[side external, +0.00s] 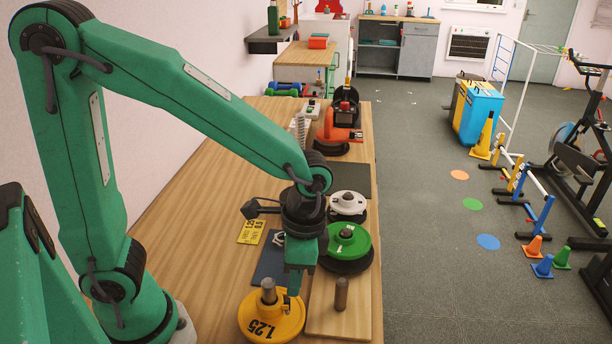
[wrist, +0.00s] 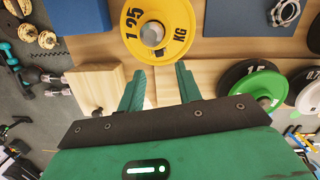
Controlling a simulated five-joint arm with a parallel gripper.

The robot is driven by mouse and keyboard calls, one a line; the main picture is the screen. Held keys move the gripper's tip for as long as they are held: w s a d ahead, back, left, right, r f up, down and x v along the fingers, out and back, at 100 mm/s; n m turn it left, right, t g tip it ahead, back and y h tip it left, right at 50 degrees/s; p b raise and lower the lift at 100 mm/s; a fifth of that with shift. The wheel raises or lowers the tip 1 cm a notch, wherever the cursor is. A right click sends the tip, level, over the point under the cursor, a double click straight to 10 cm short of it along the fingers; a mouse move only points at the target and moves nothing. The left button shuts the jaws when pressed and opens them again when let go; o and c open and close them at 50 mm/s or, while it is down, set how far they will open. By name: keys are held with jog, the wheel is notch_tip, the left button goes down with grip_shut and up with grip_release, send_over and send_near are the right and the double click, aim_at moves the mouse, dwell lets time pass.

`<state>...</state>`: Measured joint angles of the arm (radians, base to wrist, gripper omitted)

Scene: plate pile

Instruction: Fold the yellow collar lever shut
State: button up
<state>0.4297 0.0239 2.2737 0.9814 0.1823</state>
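The yellow plate (side external: 258,329), marked 1.25, lies on the wooden table near the front in the side view. A metal post (side external: 269,290) rises from its middle. A small yellow piece (side external: 288,302) at its hub looks like the collar lever, but the gripper partly hides it and I cannot tell its angle. In the wrist view the yellow plate (wrist: 131,18) is at the top centre, beyond my fingertips. My gripper (wrist: 160,68) is open, its two green fingers apart with nothing between them. In the side view my gripper (side external: 295,291) points down beside the post.
A green plate (side external: 358,245) on a black one sits behind to the right, with a white plate (side external: 348,202) farther back. A bare metal peg (side external: 341,293) stands on a wooden board right of my gripper. A dark blue mat (side external: 268,262) lies behind the yellow plate.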

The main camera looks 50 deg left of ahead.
jog(key=shift+w+r, duration=0.15)
jog(key=shift+r, duration=0.8)
jog(key=s+a+r+n+t, duration=0.3)
jog(key=a+r+n+t, duration=0.4)
jog(key=a+r, duration=0.3)
jog(key=shift+s+a+r+h, duration=0.2)
jog(key=shift+s+a+h, duration=0.1)
jog(key=shift+a, duration=0.6)
dwell(0.3)
